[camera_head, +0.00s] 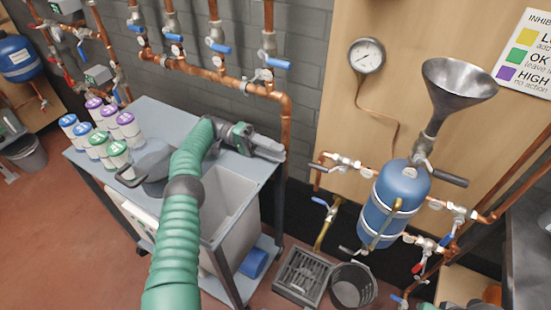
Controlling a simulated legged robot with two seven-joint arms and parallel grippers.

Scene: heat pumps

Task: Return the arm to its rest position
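My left arm, green and ribbed, rises from the bottom of the head view and bends right over the grey cart. My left gripper (272,149), dark grey, points right above the cart's back right part, near the wall pipes. Its fingers lie close together, but I cannot tell whether they are open or shut. I see no object clearly held in it. My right gripper is not visible.
The grey cart (153,108) carries several bottles (103,142) with coloured lids and a grey bin (232,196). Copper pipes (286,130) run along the wall behind. A blue tank (393,203) with a metal funnel (456,84) hangs on the wooden panel at right.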

